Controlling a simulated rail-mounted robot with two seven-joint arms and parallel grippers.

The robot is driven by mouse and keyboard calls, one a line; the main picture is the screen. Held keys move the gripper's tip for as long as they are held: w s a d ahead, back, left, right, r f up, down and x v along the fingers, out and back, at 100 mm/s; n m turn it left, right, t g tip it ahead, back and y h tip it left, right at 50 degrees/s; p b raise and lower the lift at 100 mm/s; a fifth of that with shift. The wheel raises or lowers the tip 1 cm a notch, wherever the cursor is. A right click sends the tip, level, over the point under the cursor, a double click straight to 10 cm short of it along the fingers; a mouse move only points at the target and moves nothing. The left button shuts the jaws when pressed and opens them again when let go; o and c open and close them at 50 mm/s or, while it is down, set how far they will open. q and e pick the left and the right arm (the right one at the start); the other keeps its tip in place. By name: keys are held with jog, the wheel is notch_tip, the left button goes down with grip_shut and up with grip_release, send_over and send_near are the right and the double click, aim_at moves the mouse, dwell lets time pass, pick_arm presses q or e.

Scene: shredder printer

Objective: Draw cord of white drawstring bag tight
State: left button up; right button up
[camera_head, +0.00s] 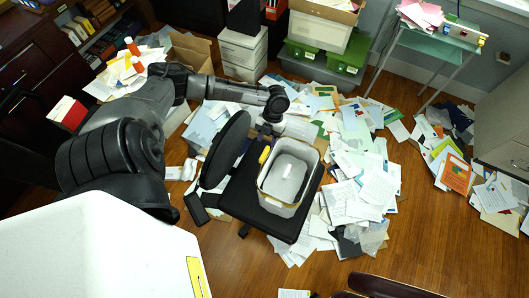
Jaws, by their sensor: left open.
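A white, open-topped bag or bin-like container (285,206) stands upright on the seat of a black office chair. A tan band runs around its rim. Its mouth is wide open and a small white item (287,171) shows inside. I cannot make out a separate cord. My left arm reaches in from the left, and my left gripper (266,133) points down just behind the container's back-left rim. It is open and looks empty; whether it touches the rim I cannot tell. My right gripper is out of view.
The chair's black backrest (225,149) stands left of the container, with a small yellow item (265,155) between. Papers (350,195) litter the floor behind and to the right. Green bins (345,58) and a small table (436,38) stand behind. Bare wood floor lies at front right.

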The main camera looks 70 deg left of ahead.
aim_at(264, 153)
pick_arm(q)
jog(key=x, duration=0.7)
jog(key=shift+d+f+b, duration=0.1)
jog(key=shift+f+b, duration=0.2)
jog(key=shift+f, duration=0.05)
jog(key=shift+c, duration=0.3)
grip_shut()
jog(key=shift+r, duration=0.1)
